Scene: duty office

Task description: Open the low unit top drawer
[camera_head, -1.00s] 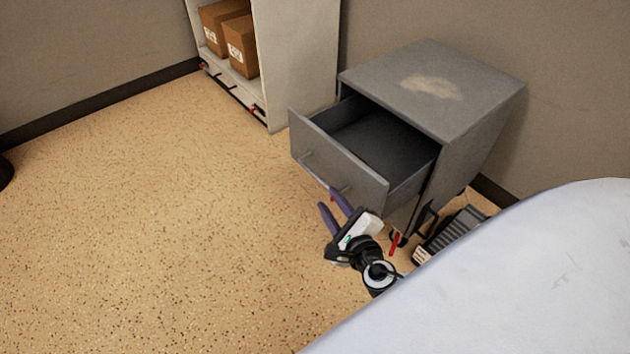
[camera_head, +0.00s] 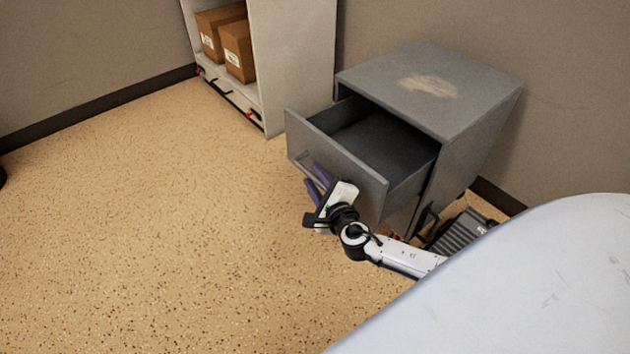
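The low unit (camera_head: 470,92) is a grey metal cabinet in the right half of the head view. Its top drawer (camera_head: 345,170) is pulled well out, and its empty dark inside shows. A thin bar handle (camera_head: 303,158) is on the drawer front. My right gripper (camera_head: 317,181) has purple fingers, which are a little apart at the drawer front, close to the handle. I cannot tell whether they touch the handle or straddle it. My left gripper is not in view.
A white shelf unit (camera_head: 300,60) with brown boxes (camera_head: 238,50) stands behind, left of the cabinet. A dark ribbed object (camera_head: 462,230) lies on the floor by the cabinet's right side. A large pale surface fills the lower right.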

